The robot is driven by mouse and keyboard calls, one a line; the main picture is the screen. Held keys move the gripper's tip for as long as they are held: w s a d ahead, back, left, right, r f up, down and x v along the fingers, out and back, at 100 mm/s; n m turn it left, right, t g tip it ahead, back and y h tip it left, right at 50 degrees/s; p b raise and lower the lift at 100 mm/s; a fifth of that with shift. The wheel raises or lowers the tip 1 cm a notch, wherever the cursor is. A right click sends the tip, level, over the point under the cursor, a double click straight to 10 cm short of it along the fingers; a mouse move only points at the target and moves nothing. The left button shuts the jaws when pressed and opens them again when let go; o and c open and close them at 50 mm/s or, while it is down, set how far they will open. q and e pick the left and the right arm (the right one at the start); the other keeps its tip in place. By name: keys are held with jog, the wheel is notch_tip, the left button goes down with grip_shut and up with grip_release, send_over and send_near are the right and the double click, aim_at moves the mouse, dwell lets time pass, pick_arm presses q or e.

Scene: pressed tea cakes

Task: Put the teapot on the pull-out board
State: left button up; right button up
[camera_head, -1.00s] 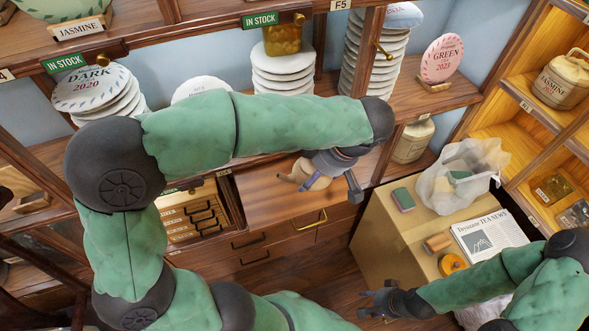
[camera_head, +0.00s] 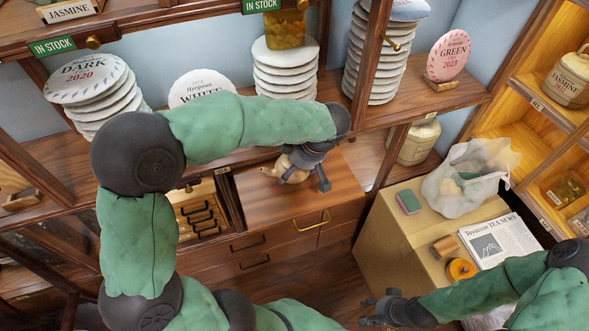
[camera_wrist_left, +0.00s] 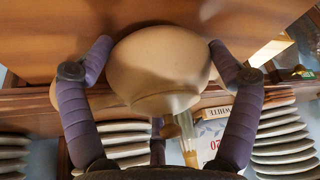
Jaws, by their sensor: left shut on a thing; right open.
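The small beige teapot (camera_head: 284,170) is at the brown pull-out board (camera_head: 265,205), toward its back edge, partly hidden by my left gripper (camera_head: 303,166). My left gripper is shut on the teapot. In the left wrist view the teapot's rounded body (camera_wrist_left: 160,60) sits between the purple fingers, close to the brown wood surface (camera_wrist_left: 45,35). I cannot tell whether it touches the board. My right gripper (camera_head: 372,308) is open and empty at the lower right, away from the teapot.
Stacks of wrapped tea cakes (camera_head: 285,70) fill the shelf behind the board. A cardboard box (camera_head: 405,245) at right carries a sponge (camera_head: 409,202), a plastic bag (camera_head: 465,180), a newspaper (camera_head: 497,240) and an orange roll (camera_head: 461,269). The board's front part is bare.

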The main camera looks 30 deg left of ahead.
pick_arm(q)
jog(key=shift+f, duration=0.25)
jog(key=shift+f, duration=0.2)
jog(key=o, duration=1.4)
jog(key=shift+r, duration=0.1)
jog(key=shift+r, duration=0.1)
jog(key=p+v, duration=0.3)
jog(key=v, duration=0.9)
jog(key=shift+s, duration=0.1)
jog(key=shift+r+p, duration=0.1)
jog(key=shift+p, duration=0.25)
